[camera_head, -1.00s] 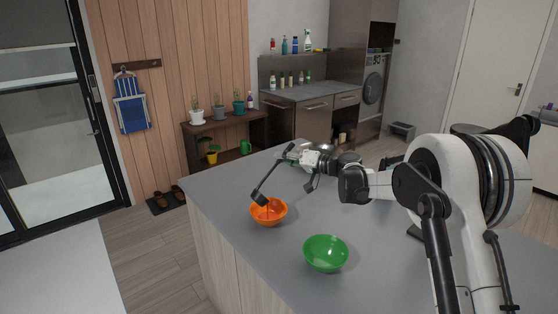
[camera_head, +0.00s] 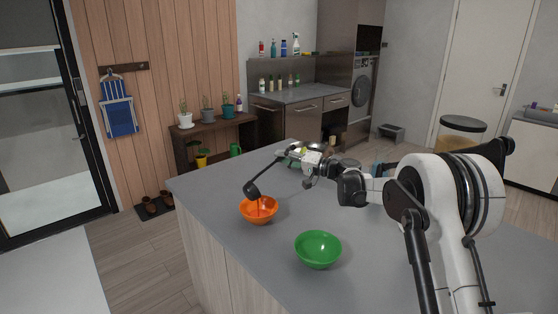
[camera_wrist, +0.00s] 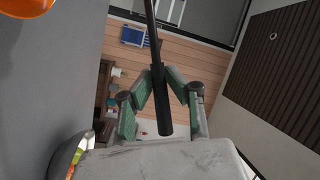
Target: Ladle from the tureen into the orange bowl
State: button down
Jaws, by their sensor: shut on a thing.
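My gripper (camera_head: 297,158) is shut on the handle of a black ladle (camera_head: 270,175). The wrist view shows the dark handle (camera_wrist: 164,105) between my fingers (camera_wrist: 162,82). The ladle's head is over the far left side of the orange bowl (camera_head: 259,213), above its rim. A reddish-orange patch or streak shows in the bowl below the head; I cannot tell whether it is flowing. The orange bowl also shows at the top left corner of the wrist view (camera_wrist: 25,8).
A green bowl (camera_head: 318,252) stands nearer on the grey counter (camera_head: 222,188), right of the orange bowl. The orange bowl is close to the counter's left edge. My arm spans the right side. Potted plants and bottles stand far behind, clear of the counter.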

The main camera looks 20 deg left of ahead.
jog(key=shift+w+d+f+m+b, duration=0.25)
jog(key=shift+w+f+m+b, duration=0.05)
jog(key=shift+b, duration=0.05)
jog(key=shift+w+d+f+m+t+y+b, duration=0.25)
jog(key=shift+w+d+f+m+b, duration=0.15)
jog(key=shift+f+m+b, duration=0.4)
jog(key=shift+w+d+f+m+t+y+b, duration=0.15)
jog(key=shift+w+d+f+m+y+b, duration=0.25)
jog(key=shift+f+m+b, duration=0.4)
jog(key=shift+w+d+f+m+t+y+b, duration=0.2)
jog(key=shift+w+f+m+b, duration=0.35)
jog(key=shift+b, duration=0.4)
